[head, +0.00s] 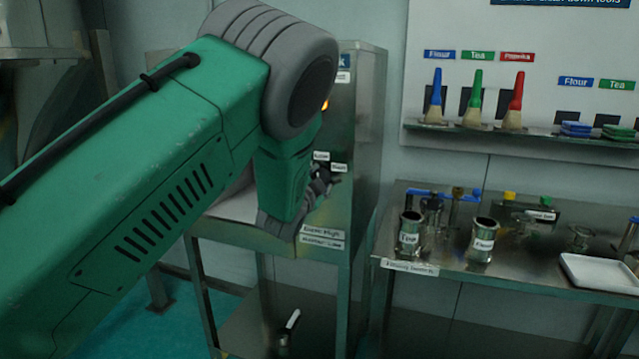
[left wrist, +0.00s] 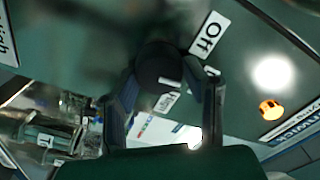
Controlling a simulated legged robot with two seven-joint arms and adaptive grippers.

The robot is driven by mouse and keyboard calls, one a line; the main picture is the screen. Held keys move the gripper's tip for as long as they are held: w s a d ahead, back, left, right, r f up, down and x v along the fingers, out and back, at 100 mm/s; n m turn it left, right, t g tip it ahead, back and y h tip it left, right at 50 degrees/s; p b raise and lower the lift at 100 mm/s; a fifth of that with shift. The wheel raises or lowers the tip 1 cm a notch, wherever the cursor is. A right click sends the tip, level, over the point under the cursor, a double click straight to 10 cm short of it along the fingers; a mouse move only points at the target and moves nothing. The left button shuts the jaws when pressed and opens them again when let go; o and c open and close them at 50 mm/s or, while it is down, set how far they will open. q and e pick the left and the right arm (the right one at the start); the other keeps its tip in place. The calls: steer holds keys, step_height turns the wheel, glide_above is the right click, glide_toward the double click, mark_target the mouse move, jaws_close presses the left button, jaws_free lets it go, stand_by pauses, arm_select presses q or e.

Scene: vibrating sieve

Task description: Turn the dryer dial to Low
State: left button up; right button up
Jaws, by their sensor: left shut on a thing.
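The dryer (head: 362,120) is a tall steel cabinet behind my left arm. My left gripper (head: 322,182) is at its front panel, partly hidden by my own arm. In the left wrist view the dark round dial (left wrist: 158,70) sits between the two fingers of my left gripper (left wrist: 163,85), which is shut on it. A white mark on the dial points toward a small label (left wrist: 166,102) that I cannot read surely. An "Off" label (left wrist: 210,34) is beside the dial. The dial is mostly hidden in the head view. My right gripper is not in view.
An orange light (left wrist: 270,109) glows on the panel. To the right, a steel table (head: 425,268) holds labelled metal cups (head: 483,240) and a white tray (head: 598,274). Coloured brushes (head: 475,100) stand on a wall shelf above it.

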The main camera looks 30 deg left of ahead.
arm_select(q)
steer(key=shift+d+f+m, duration=0.1)
steer(key=shift+f+m, duration=0.1)
steer(key=shift+m, duration=0.5)
steer(key=o, duration=1.1)
steer(key=shift+r, duration=0.1)
steer(key=v, duration=1.2)
steer(key=shift+w, duration=0.1)
